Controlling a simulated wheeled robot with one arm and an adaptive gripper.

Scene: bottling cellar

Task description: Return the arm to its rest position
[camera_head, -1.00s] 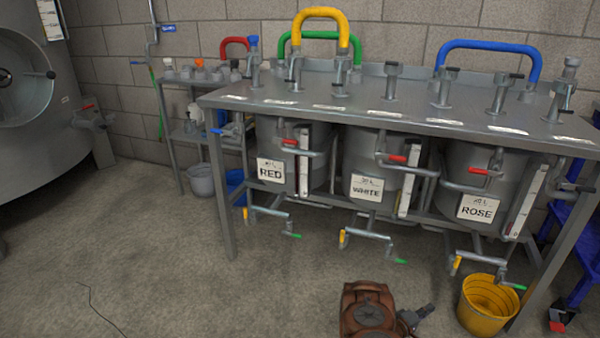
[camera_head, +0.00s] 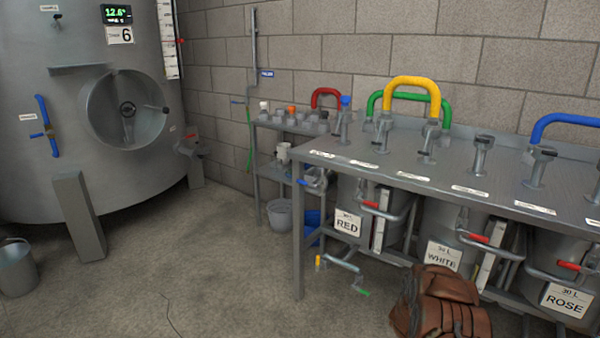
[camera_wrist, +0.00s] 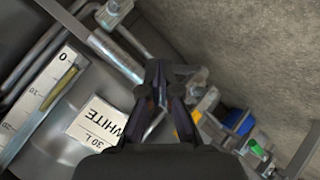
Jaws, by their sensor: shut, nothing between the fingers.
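My arm (camera_head: 440,302) shows as brown links at the lower right of the head view, in front of the tank labelled WHITE (camera_head: 444,255). My gripper (camera_wrist: 160,70) shows in the wrist view, its dark fingers closed together with nothing held. It points down past the WHITE tank, whose label (camera_wrist: 97,122) and white level scale (camera_wrist: 42,92) are to the left of the fingers. In the head view the gripper itself is not visible.
The steel bench (camera_head: 400,172) with hoses and valves spans the right. The RED tank (camera_head: 347,222) and ROSE tank (camera_head: 566,299) flank the WHITE one. A large vat (camera_head: 55,185) and a grey bucket (camera_head: 15,270) stand left. Floor between is clear.

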